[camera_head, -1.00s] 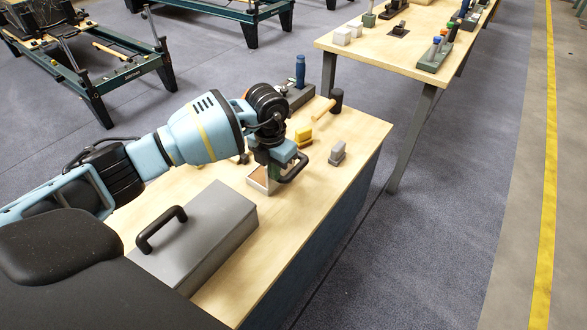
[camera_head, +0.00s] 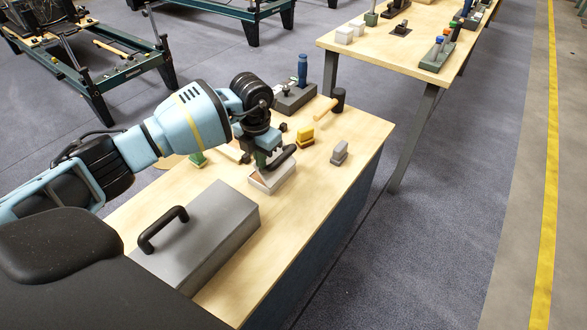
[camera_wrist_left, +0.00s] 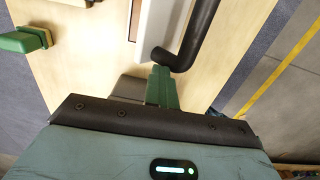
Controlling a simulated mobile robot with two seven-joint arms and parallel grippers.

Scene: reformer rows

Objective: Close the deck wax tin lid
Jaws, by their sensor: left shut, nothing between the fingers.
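The deck wax tin (camera_head: 271,181) is a small pale box on the near workbench, below my left gripper. Part of its brownish inside shows under the gripper. A thick black bent handle (camera_head: 283,157), apparently the lid's, stands at the tin's right side, so the lid looks partly raised; the lid plate is mostly hidden. My left gripper (camera_head: 263,161) is shut and empty beside the handle. In the left wrist view the green fingers (camera_wrist_left: 161,88) are together, close to the lower end of the black handle (camera_wrist_left: 198,35) and a white edge (camera_wrist_left: 163,30). My right gripper is out of view.
A grey case (camera_head: 215,225) with a black handle sits nearer on the bench (camera_head: 335,180). A yellow block (camera_head: 305,136), a grey block (camera_head: 340,152), a mallet (camera_head: 335,102) and a green-topped block (camera_head: 197,160) stand around. The bench's right front edge is clear.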

